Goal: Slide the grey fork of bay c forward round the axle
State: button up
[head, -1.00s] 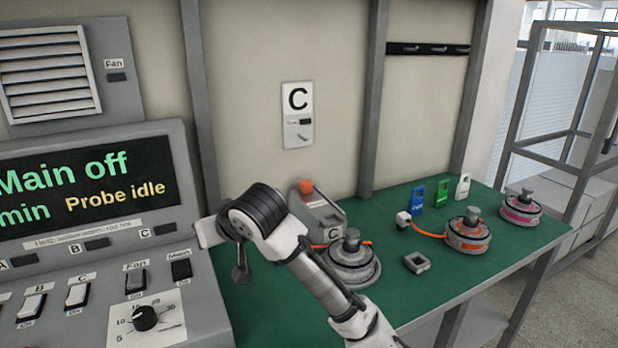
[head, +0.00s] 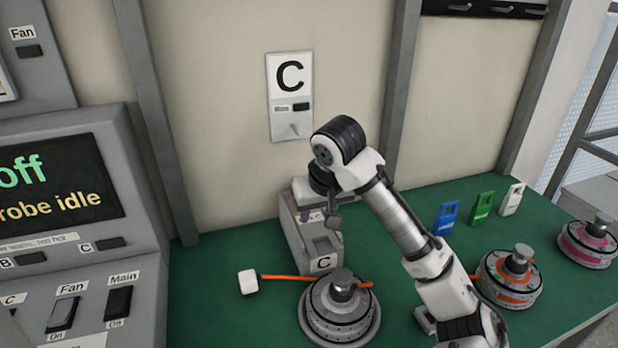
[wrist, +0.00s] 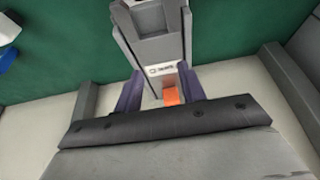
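The grey bay c unit (head: 322,262), marked C, stands behind a round hub motor (head: 340,318). The motor's axle (head: 343,282) points up in front of the unit. A grey channel-like part (wrist: 155,40) of the unit runs away from my gripper in the wrist view; I cannot clearly separate the fork from its housing. An orange knob (wrist: 171,92) shows near the purple fingers. My gripper (wrist: 162,92) is over the back of the unit, fingers apart on either side of the knob. In the head view my wrist hides the knob.
An orange cable with a white plug (head: 248,282) lies left of the motor. A C panel (head: 290,97) is on the wall behind. The control console (head: 75,200) stands left. Other motors (head: 510,278) and blue, green and white tags (head: 446,217) are at right.

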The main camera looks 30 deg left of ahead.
jog(key=shift+w+a+r, duration=0.1)
jog(key=shift+w+a, duration=0.25)
jog(key=shift+a, duration=0.15)
jog(key=w+a, duration=0.3)
jog(key=a, duration=0.1)
jog(key=w+a, duration=0.4)
jog(key=shift+p, duration=0.4)
jog(key=shift+x, duration=0.95)
jog(key=shift+w+a+f, duration=0.2)
jog(key=shift+f, duration=0.3)
grip_shut()
